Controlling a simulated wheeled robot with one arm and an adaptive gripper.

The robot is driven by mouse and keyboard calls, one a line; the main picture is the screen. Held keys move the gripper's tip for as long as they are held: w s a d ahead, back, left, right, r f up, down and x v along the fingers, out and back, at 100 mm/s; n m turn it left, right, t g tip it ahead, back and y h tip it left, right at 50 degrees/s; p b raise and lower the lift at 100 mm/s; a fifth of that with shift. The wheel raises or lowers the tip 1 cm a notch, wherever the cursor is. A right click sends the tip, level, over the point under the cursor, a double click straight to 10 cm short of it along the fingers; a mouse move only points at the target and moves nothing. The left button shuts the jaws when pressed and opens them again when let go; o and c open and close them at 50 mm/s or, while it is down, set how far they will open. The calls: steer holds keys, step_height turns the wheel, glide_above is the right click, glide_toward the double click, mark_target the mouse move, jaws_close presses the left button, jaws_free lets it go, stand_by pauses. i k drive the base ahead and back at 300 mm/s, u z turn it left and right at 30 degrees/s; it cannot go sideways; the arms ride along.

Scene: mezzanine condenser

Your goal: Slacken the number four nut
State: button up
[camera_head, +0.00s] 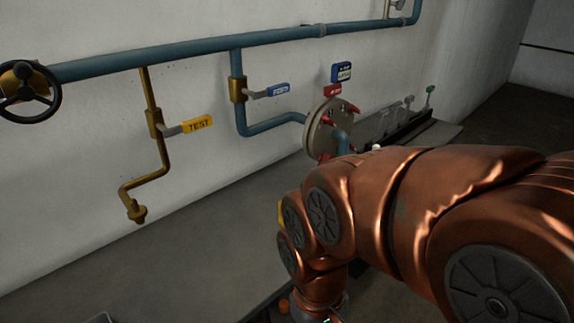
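A round metal flange cover (319,136) stands against the wall right of centre, with several red nuts or wing-like fasteners around its rim. One red nut (354,109) shows at its upper right. I cannot read numbers on the nuts, so I cannot tell which is number four. The lower right of the flange is close behind my arm in the picture and partly hard to see. My copper-coloured arm fills the lower right and bends down to the bottom edge. My gripper is not visible; the arm's end runs out of the frame there.
A blue pipe (180,53) runs along the wall, with a black handwheel (28,92) at left. A yellow TEST valve tag (198,124) and a blue valve tag (278,89) stick out. A rack with upright pieces (400,122) is beyond the flange. The grey ledge at left is mostly clear.

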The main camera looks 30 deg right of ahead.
mark_target(325, 157)
steer(key=u, duration=1.5)
steer(key=k, duration=0.7)
steer(key=z, duration=0.9)
steer(key=i, duration=0.5)
